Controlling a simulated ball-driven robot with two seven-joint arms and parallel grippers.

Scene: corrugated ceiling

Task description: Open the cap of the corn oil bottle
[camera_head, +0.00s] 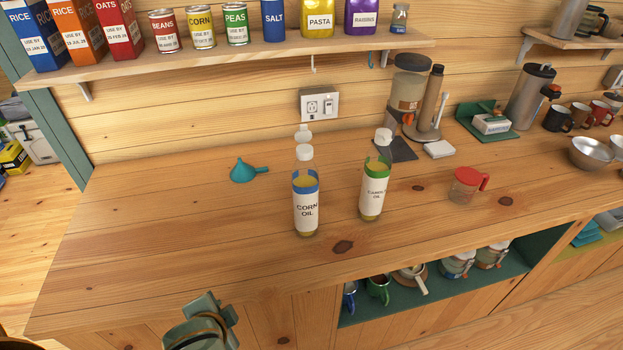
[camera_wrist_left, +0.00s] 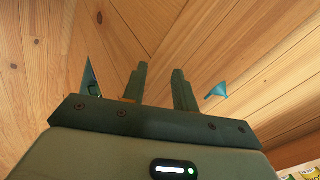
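The corn oil bottle (camera_head: 306,208) stands upright on the wooden counter in the head view, with a blue-and-white label. Its white cap (camera_head: 305,152) is on its top. A similar canola oil bottle (camera_head: 375,193) with a green band and white cap stands to its right. My left gripper (camera_head: 205,318) is at the bottom of the head view, in front of the counter, lower left of the corn oil bottle and well apart from it. In the left wrist view its two fingers (camera_wrist_left: 160,88) are apart with nothing between them. My right gripper is not in view.
A teal funnel (camera_head: 244,171) lies left of the corn oil bottle; it also shows in the left wrist view (camera_wrist_left: 217,91). A red-lidded jug (camera_head: 467,184) stands to the right. A shelf (camera_head: 255,54) with packages runs above. The counter's left front is clear.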

